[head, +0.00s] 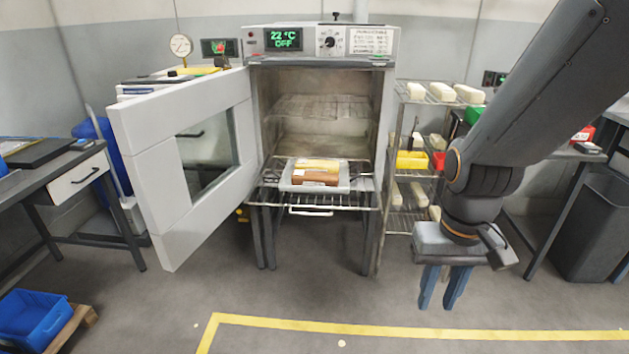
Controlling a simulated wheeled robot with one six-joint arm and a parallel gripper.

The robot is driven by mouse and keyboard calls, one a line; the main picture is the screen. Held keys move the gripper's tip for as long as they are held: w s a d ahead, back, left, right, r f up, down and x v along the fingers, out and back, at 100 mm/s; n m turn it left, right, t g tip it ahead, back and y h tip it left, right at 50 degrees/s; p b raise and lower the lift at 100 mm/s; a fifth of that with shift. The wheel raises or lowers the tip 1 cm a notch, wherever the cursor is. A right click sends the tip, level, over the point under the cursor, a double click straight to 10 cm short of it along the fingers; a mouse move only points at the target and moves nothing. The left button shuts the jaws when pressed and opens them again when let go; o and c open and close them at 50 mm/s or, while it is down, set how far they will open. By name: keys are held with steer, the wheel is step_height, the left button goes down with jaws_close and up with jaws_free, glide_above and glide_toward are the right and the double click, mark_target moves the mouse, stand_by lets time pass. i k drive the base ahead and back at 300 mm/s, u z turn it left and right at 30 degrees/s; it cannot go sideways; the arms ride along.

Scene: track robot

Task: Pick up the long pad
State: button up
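I cannot tell for certain which thing is the long pad. A grey tray (342,188) sits on the pulled-out wire rack of the open oven. On it lie a long yellowish piece (318,165) and, in front of it, a long brown piece (313,178) with a pale label. Several cream blocks (441,91) lie on the wire shelf to the right of the oven. My gripper (440,306) hangs at the right, pointing down over the floor, apart from the tray and the shelf. Its two blue fingers are spread with nothing between them.
The oven door (160,150) stands wide open to the left. The rack (310,207) juts out in front of the oven. The wire shelf (402,170) holds yellow and red bins. A desk (75,165) is at left. The floor in front is clear, marked with yellow tape (400,328).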

mark_target(297, 177)
steer(key=u, duration=0.4)
steer(key=i, duration=1.6)
steer(key=u, duration=0.15)
